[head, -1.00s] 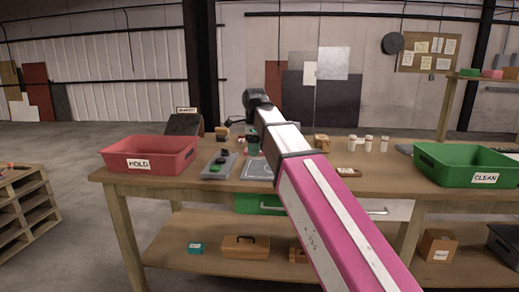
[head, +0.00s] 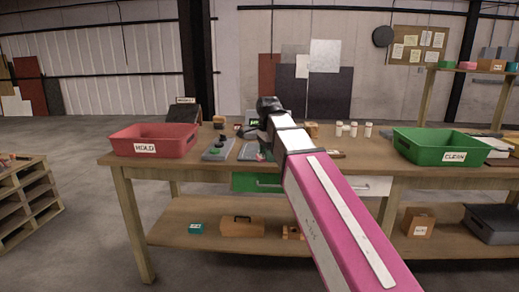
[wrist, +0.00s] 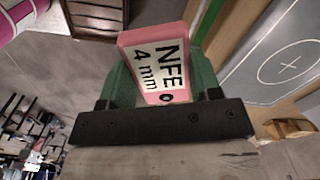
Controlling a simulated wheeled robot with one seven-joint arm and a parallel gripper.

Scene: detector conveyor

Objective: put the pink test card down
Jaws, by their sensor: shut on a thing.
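The pink test card (wrist: 152,62) is in my gripper in the wrist view, with a white label reading "NFE 4 mm". My gripper (wrist: 165,80) has green fingers, one on each side of the card, and is shut on it. In the head view my gripper (head: 254,132) is over the middle of the bench, and the card cannot be made out clearly there. A grey plate with a circle and a cross (wrist: 285,65) lies at the right of the wrist view, apart from the card; part of it shows in the head view (head: 248,152).
On the wooden bench (head: 340,168), a red HOLD bin (head: 155,141) stands left and a green CLEAN bin (head: 440,147) right. A grey box with green and black buttons (head: 217,149) is beside the plate. White bottles (head: 353,130) stand behind, right of my arm.

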